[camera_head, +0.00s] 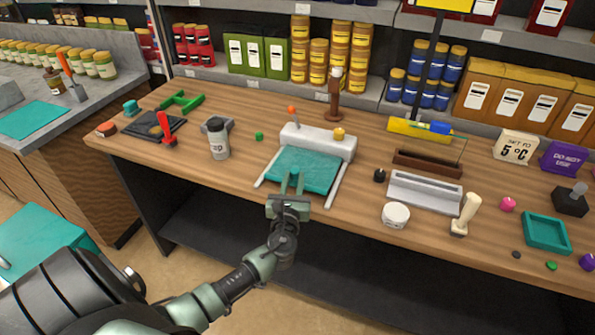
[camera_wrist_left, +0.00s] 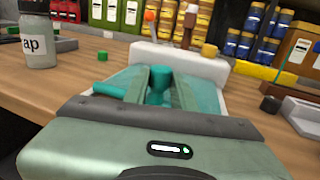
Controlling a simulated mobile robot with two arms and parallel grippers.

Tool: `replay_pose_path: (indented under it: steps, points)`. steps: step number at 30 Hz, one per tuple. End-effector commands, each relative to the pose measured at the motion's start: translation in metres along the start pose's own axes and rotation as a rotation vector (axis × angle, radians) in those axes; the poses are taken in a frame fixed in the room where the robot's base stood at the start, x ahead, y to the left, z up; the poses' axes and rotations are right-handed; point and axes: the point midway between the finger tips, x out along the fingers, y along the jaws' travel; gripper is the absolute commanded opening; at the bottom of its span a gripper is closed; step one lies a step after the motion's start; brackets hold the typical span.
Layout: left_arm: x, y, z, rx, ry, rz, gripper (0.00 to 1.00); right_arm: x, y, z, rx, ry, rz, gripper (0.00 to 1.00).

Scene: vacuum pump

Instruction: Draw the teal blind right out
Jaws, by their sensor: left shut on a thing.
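The teal blind (camera_head: 302,170) is a flat sheet between two white rails, stretching from a white housing (camera_head: 318,141) toward the front edge of the wooden table. My left gripper (camera_head: 291,180) reaches over the blind's near part from the front, its fingers pointing at the housing. In the left wrist view the fingers (camera_wrist_left: 162,88) are closed around a teal knob-like handle (camera_wrist_left: 158,84) of the blind, with the white housing (camera_wrist_left: 180,60) just beyond. The fingers and palm hide part of the blind. My right gripper is not in view.
A soap bottle (camera_head: 217,138) stands left of the blind. A white round tub (camera_head: 396,214), a grey slotted block (camera_head: 425,190) and a cream-handled tool (camera_head: 465,214) are to the right. An orange-topped lever (camera_head: 293,117) and a yellow knob (camera_head: 338,133) rise from the housing.

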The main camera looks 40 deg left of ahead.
Motion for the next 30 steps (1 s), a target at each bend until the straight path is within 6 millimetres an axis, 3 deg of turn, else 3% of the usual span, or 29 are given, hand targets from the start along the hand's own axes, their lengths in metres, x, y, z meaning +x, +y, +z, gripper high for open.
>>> replay_pose_path:
  steps: [17, 18, 20, 30]
  points:
    - [-0.0111, 0.0026, -0.0011, 0.000, 0.001, 0.000, 0.00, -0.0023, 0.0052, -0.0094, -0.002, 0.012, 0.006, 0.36]
    - [-0.0112, 0.0026, -0.0013, 0.001, 0.001, 0.000, 0.31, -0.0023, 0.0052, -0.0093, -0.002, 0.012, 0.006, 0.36]
    - [-0.0111, 0.0026, -0.0013, 0.000, 0.002, 0.000, 0.48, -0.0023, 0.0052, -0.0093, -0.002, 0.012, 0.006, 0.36]
    - [-0.0119, 0.0026, 0.0000, -0.001, -0.001, 0.000, 0.48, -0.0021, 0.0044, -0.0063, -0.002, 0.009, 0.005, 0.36]
